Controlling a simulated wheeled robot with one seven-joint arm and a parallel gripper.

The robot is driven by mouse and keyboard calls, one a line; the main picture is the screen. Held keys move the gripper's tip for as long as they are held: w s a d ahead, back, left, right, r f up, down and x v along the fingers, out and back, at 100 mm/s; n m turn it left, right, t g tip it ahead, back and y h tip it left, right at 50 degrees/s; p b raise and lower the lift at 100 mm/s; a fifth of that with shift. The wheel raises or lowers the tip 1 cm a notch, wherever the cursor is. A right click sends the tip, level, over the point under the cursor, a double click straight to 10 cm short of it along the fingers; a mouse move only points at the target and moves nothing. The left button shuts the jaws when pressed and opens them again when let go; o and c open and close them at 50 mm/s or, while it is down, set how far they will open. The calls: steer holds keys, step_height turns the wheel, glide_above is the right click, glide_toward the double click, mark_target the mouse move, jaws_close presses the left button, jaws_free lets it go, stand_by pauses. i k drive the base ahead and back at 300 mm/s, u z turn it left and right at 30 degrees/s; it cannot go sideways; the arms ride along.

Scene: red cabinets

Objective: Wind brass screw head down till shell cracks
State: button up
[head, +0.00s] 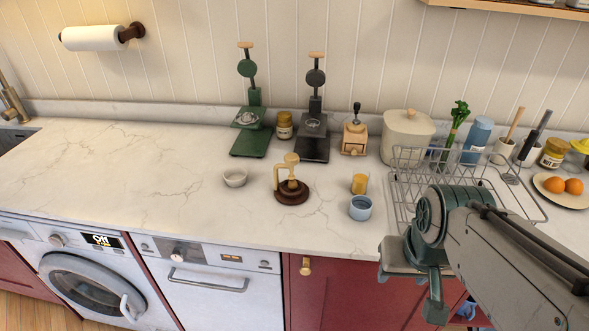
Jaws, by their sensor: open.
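A screw press nutcracker stands upright on the counter, with a brass-coloured frame (280,174) on a round dark wooden base (292,197). Its pale brass screw head (292,158) is at the top. Any nut or shell under the screw is too small to tell. My gripper (451,312) is at the lower right, in front of the red cabinets and below the counter edge. It points down, is open and looks empty. It is well apart from the nutcracker, to its right and nearer me.
A white bowl (235,177) stands left of the nutcracker; a yellow-filled glass (360,184) and a blue cup (360,208) stand right. A wire rack (402,197) lies farther right. Two lever presses, green (249,144) and dark (313,148), stand behind. The left counter is clear.

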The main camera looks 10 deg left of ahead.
mark_target(292, 160)
steer(key=u, duration=1.25)
steer(key=i, duration=0.4)
steer(key=z, duration=1.75)
